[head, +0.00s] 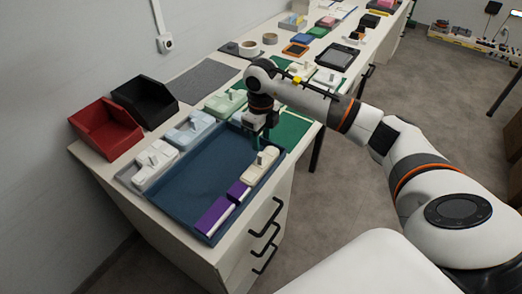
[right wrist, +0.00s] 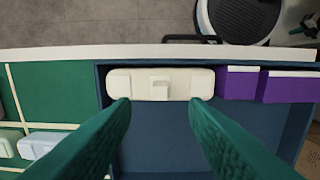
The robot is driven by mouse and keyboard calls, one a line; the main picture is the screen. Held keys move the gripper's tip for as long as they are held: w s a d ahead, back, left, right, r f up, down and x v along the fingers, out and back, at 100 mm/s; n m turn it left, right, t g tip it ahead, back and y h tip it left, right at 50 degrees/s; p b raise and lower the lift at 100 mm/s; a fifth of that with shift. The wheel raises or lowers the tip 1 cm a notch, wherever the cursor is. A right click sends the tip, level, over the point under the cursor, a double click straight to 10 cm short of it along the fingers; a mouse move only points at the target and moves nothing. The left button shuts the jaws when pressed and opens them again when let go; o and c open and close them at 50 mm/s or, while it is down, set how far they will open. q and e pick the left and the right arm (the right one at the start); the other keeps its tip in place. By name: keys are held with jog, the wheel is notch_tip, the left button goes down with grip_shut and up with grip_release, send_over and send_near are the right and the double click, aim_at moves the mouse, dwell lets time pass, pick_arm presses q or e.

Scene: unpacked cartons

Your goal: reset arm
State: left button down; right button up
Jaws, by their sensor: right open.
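My right gripper (head: 264,131) is over the right part of the blue tray (head: 205,170) in the head view. In the right wrist view its two green fingers (right wrist: 160,104) are spread apart with nothing held between them. A cream block with a raised handle (head: 251,175) lies in the tray along its right wall. In the right wrist view this cream block (right wrist: 130,85) lies beyond the fingertips, with its handle between them. I cannot tell the exact height gap. My left gripper is not in view.
Purple boxes (head: 213,214) lie in the tray beside the cream block. Red (head: 103,130) and black (head: 146,101) bins stand along the wall. Pale handled blocks (head: 188,131) line the tray's left side. Other items cover the far counter. Grey floor (head: 330,200) is open to the right.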

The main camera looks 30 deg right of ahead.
jog(key=shift+r, duration=2.3)
